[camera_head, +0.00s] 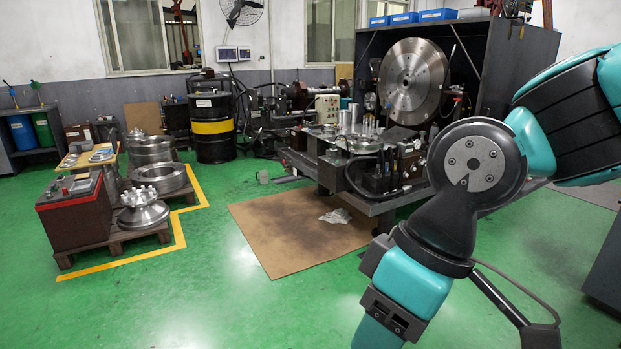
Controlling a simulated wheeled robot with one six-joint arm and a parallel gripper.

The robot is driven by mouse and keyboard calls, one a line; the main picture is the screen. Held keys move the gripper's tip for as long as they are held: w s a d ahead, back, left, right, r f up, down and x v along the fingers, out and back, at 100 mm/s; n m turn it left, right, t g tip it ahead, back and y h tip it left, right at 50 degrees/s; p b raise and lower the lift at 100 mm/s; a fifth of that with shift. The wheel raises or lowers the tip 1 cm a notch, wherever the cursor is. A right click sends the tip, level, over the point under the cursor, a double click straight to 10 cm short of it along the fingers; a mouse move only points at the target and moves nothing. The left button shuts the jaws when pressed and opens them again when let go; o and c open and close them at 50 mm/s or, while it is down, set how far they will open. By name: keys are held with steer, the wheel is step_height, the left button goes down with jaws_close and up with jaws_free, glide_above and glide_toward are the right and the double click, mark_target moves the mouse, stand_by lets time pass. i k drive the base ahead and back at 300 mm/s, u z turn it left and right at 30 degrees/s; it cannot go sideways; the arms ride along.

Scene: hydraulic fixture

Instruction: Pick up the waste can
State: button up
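A small grey can-like object (263,177) stands on the green floor, left of the hydraulic machine and just beyond the far edge of the brown mat. It is small in the view, and I cannot tell for certain that it is the waste can. My teal and black arm fills the right side and runs down out of the bottom edge. My gripper is not in view, so its fingers and anything in them are hidden.
A brown mat (300,235) with a crumpled whitish cloth (336,216) lies before the hydraulic machine (385,165). A black and yellow drum (213,128) stands at the back. Left, a loaded pallet (115,240) sits inside yellow floor lines. Green floor is clear in front.

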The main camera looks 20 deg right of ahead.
mark_target(262, 177)
steer(key=u, duration=0.1)
steer(key=i, duration=9.75)
steer(key=z, duration=0.7)
